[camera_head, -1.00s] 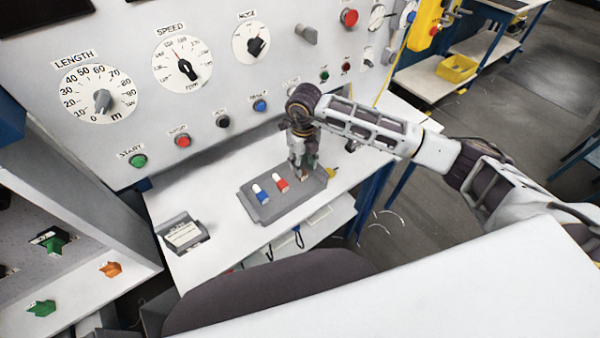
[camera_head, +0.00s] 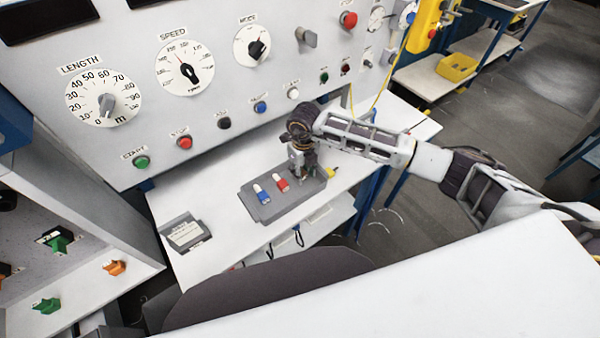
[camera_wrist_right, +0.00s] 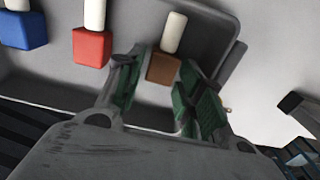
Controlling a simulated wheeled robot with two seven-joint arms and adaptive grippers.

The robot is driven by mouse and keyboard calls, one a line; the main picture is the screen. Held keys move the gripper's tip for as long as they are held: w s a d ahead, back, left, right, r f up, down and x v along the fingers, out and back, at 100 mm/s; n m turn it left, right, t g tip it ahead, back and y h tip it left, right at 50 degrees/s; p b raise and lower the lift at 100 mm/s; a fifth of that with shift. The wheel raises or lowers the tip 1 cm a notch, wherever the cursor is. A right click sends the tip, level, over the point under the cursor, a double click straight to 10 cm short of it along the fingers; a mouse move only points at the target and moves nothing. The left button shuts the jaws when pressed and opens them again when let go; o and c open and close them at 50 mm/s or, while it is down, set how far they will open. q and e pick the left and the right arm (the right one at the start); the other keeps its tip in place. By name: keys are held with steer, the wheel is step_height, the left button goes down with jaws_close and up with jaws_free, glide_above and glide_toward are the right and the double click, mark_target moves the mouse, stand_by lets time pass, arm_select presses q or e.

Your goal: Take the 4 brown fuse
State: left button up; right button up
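One brown fuse (camera_wrist_right: 163,68), a brown block with a white stem, is in the grey tray (camera_head: 270,217) at its right end. My right gripper (camera_head: 303,170) is over that end of the tray and points down, hiding the brown fuse in the head view. In the right wrist view its two green-padded fingers (camera_wrist_right: 160,92) are apart, one on each side of the brown fuse. I cannot tell whether they touch it. My left gripper is not in view.
A red fuse (camera_head: 281,184) and a blue fuse (camera_head: 262,195) are in the same tray, left of the brown one. A small labelled holder (camera_head: 186,235) sits on the white table. The control panel (camera_head: 120,150) with dials and buttons rises behind.

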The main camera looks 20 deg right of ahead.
mark_target(303, 173)
steer(key=c, duration=0.8)
step_height(303, 173, up, 10)
steer(key=b, duration=0.2)
stand_by(0.3)
steer(key=o, duration=0.3)
jaws_close()
